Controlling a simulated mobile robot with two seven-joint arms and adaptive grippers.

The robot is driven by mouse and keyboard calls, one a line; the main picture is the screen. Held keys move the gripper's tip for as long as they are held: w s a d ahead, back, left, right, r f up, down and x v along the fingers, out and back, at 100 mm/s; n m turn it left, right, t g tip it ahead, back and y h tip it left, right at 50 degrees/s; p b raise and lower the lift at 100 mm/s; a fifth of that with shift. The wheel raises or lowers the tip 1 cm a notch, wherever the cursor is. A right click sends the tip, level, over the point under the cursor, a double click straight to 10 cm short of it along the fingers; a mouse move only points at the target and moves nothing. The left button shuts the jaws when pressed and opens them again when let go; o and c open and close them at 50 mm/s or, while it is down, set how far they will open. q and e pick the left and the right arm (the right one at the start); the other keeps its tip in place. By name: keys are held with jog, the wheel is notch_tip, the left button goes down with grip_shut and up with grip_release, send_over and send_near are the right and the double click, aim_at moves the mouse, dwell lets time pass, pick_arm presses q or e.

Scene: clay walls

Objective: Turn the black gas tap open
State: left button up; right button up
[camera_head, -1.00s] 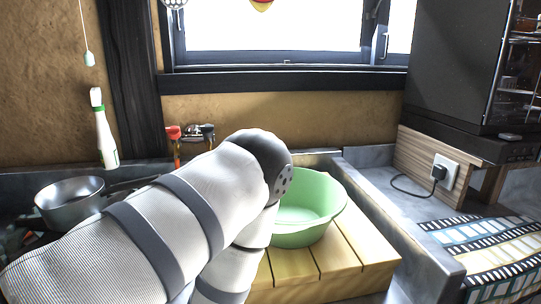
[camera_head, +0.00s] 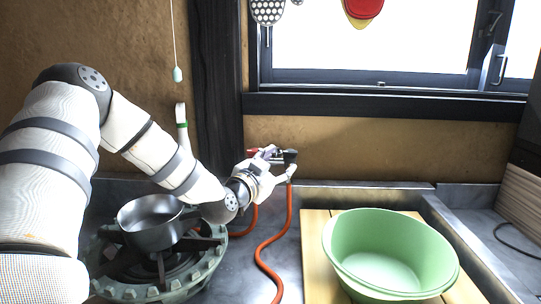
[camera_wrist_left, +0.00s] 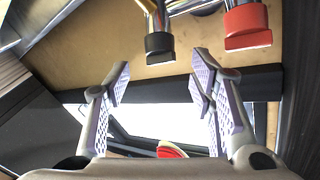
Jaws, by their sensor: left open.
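The black gas tap (camera_head: 291,155) is on the back wall beside a red tap (camera_head: 252,153), with orange hoses below. My left gripper (camera_head: 271,161) is at the taps, partly covering them in the head view. In the left wrist view, the open, empty fingers of the left gripper (camera_wrist_left: 160,82) point towards the black tap (camera_wrist_left: 159,43). The black tap lies just past the fingertips, between their lines, and appears apart from them. The red tap (camera_wrist_left: 246,24) is to the right there, outside the right finger. My right gripper is not in view.
A steel pot (camera_head: 150,226) sits on a gas burner (camera_head: 135,290) below my left arm. A green basin (camera_head: 350,262) rests on wooden boards (camera_head: 314,245) at the right. An orange hose (camera_head: 268,243) crosses the counter.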

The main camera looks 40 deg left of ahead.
aim_at(289, 155)
pick_arm(q)
jog(key=shift+w+a+f, duration=0.1)
jog(key=shift+w+a, duration=0.1)
jog(key=shift+a, duration=0.15)
jog(key=x, duration=0.6)
jog(key=shift+w+d+f, duration=0.1)
jog(key=shift+w+d, duration=0.05)
jog(key=shift+d, duration=0.05)
jog(key=shift+w+a, duration=0.1)
jog(key=shift+w, duration=0.25)
jog(key=shift+c, duration=0.4)
